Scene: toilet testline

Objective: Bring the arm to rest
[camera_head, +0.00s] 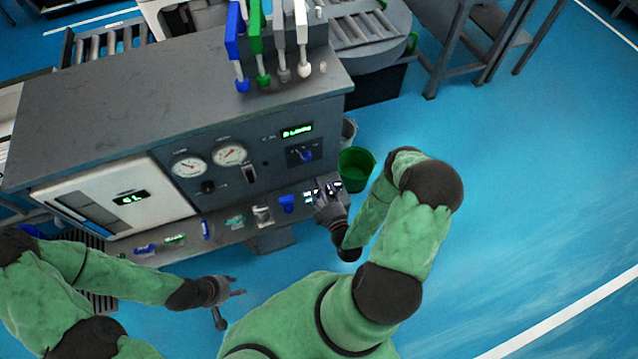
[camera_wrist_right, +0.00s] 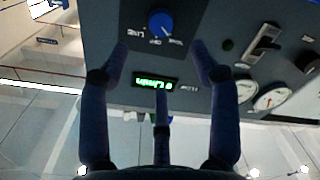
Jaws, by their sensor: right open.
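My right gripper (camera_head: 328,203) is at the right end of the console's front ledge, close to the lit buttons there, in the head view. In the right wrist view, its fingers (camera_wrist_right: 160,75) are spread apart with nothing between them, facing the panel with a blue knob (camera_wrist_right: 161,22) and a green display (camera_wrist_right: 155,84). My left gripper (camera_head: 232,290) hangs over the blue floor in front of the console, its fingers apart and empty. The console (camera_head: 150,110) fills the upper left of the head view.
A green bucket (camera_head: 356,168) stands on the floor just right of my right gripper. Gauges (camera_head: 230,153) and a white panel (camera_head: 118,205) face me. The blue floor (camera_head: 540,190) at right is clear.

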